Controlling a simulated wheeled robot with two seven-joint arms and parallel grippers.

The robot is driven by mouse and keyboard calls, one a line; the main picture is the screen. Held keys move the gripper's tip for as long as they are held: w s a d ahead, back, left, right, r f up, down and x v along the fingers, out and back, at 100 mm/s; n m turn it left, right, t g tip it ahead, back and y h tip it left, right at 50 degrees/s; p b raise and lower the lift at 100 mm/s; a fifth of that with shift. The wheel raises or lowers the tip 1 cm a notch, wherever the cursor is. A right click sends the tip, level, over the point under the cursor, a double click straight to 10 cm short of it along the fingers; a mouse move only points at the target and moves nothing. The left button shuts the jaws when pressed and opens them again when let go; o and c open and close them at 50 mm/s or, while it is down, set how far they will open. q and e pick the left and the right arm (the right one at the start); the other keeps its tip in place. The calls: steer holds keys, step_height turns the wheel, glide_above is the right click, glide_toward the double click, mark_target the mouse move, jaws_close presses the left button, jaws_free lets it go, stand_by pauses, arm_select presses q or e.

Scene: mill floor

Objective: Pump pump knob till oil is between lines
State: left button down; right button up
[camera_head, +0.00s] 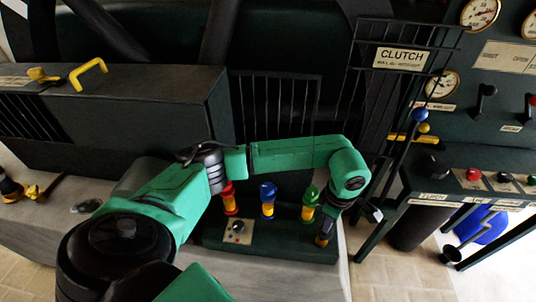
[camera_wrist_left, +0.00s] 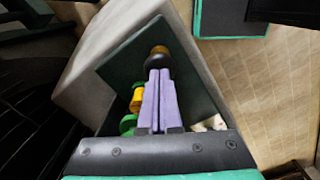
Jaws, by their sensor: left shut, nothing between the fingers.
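A row of pumps stands on a dark green base (camera_head: 270,243): a red one (camera_head: 229,195), a blue one (camera_head: 268,195) and a green one (camera_head: 311,200), with yellow parts below their knobs. A black-topped pump (camera_head: 325,232) with an orange part stands at the right end, partly hidden by my arm. My left gripper (camera_wrist_left: 158,80) is shut and empty; its fingertips overlap the black knob (camera_wrist_left: 157,58) in the left wrist view. I cannot tell if they touch. The green knob (camera_wrist_left: 127,123) shows beside the fingers. Oil levels and lines are too small to read. My right gripper is not in view.
A dark rack with a CLUTCH sign (camera_head: 401,59) stands close right of my left arm. A control panel (camera_head: 455,180) with buttons and gauges is farther right. A dark cabinet (camera_head: 140,110) with a yellow handle stands at left. Bare tiled floor (camera_head: 395,278) shows at lower right.

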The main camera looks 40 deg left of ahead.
arm_select(q)
steer(key=shift+f+b, duration=1.3)
steer(key=shift+f, duration=0.3)
steer(key=shift+r, duration=0.1)
steer(key=shift+r+p, duration=1.15)
steer(key=shift+r, duration=0.9)
steer(key=shift+f, duration=0.1)
steer(key=shift+f+b, duration=1.95)
steer(key=shift+f, duration=0.1)
steer(key=shift+r+p, duration=1.15)
steer(key=shift+r, duration=1)
